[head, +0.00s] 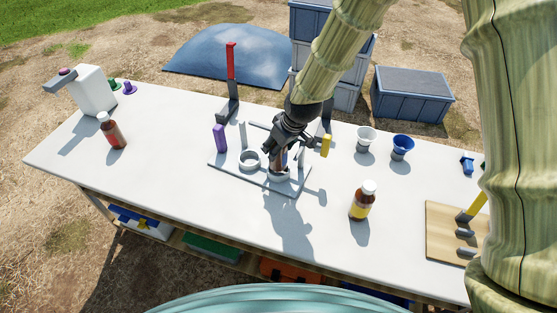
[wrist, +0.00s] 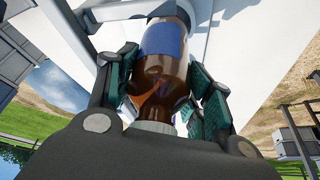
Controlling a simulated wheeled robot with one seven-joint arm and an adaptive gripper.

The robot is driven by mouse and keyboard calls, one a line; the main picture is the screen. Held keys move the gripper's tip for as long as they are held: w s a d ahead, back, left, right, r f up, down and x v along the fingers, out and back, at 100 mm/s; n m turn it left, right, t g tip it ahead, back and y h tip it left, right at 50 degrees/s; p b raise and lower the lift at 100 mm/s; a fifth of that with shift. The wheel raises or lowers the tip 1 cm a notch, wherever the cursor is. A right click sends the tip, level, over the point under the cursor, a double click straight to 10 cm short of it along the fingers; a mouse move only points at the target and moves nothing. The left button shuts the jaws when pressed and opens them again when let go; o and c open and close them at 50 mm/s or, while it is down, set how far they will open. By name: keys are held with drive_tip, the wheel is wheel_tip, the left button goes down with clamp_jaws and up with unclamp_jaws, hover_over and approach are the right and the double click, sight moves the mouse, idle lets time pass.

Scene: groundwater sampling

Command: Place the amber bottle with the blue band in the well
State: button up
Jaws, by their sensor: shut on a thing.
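My gripper (head: 284,156) is shut on the amber bottle with the blue band. In the wrist view the fingers (wrist: 165,88) press on both sides of the brown bottle (wrist: 158,73), its blue band (wrist: 165,40) away from the wrist and its pale cap towards it. In the head view the gripper hides most of the bottle, which is at the right-hand ring-shaped well (head: 279,176) of the grey plate (head: 240,178). I cannot tell whether its base is inside the ring or just above it. A second ring (head: 250,160) to the left looks empty.
A red-banded amber bottle (head: 114,134) stands at left and a yellow-banded one (head: 361,203) at right. Around the plate are a purple block (head: 219,138) and a red-handled post (head: 230,75). White (head: 366,139) and blue (head: 402,147) cups stand behind right. The front table is clear.

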drive_tip(key=shift+f+b, duration=1.4)
drive_tip(key=shift+f, duration=0.6)
drive_tip(key=shift+r, duration=0.1)
drive_tip(key=o, duration=1)
drive_tip(key=shift+b+v, duration=0.6)
drive_tip(key=shift+v, duration=5.4)
drive_tip(key=shift+s, duration=0.1)
